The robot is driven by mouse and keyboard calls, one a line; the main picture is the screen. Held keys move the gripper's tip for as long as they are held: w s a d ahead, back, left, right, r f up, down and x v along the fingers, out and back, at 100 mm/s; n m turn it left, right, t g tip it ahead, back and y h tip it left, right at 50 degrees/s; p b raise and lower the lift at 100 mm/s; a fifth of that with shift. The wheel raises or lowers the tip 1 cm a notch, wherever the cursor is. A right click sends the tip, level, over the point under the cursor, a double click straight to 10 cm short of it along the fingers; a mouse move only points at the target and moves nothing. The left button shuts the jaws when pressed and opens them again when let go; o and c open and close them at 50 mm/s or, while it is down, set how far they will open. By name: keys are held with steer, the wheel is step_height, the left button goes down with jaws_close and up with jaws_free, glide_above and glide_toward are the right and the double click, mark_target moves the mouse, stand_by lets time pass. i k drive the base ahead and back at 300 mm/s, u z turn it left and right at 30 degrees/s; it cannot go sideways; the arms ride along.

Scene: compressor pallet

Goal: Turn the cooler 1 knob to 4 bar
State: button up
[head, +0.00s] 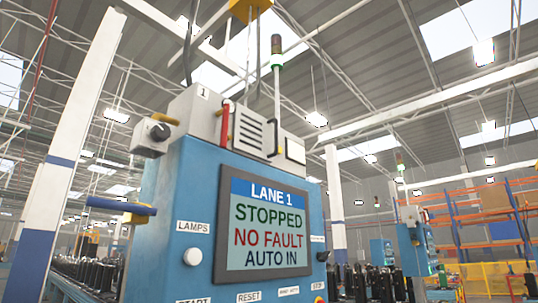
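No knob marked cooler 1 and no bar scale can be made out in the head view. A dark round knob (158,131) sits on a small grey box at the upper left side of a blue control cabinet (172,185); no marking on it is readable. My gripper is not in view.
The cabinet's screen (268,224) reads LANE 1, STOPPED, NO FAULT, AUTO IN. A white LAMPS button (193,256) is beside it. A blue bar (122,206) juts out left. Dark items line a conveyor (75,285) at lower left. Another blue cabinet (410,255) stands farther right.

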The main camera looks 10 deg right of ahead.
mark_target(160, 132)
steer(key=k, duration=0.65)
steer(key=u, duration=1.9)
steer(key=i, duration=1.2)
steer(key=z, duration=1.9)
